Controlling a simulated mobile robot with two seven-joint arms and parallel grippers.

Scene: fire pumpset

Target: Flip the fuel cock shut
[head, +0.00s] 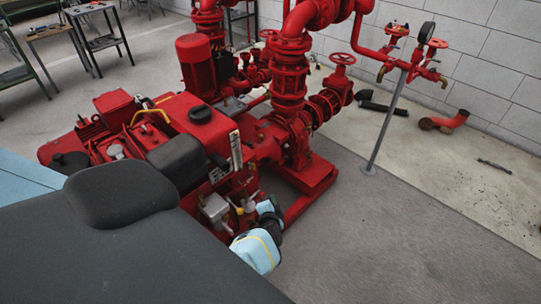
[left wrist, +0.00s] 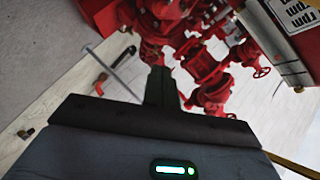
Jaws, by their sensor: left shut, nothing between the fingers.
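The red engine pumpset (head: 165,130) stands at the left of the head view. Low on its near side are a silver box (head: 215,207) and small yellow and pale fittings (head: 241,208). The fuel cock is too small to pick out surely among these fittings, and its lever position cannot be told. My left gripper (head: 268,208) is beside these fittings, just to their right, its fingertips partly hidden by its own body. In the left wrist view its dark fingers (left wrist: 161,88) are together and empty, pointing at red pipework. My right gripper is not in view.
Red vertical pipes and valves (head: 290,70) rise behind the engine. A grey post (head: 385,125) carrying red valves stands on the right. Loose red and black pipe pieces (head: 447,121) lie near the block wall. The floor at the front right is clear.

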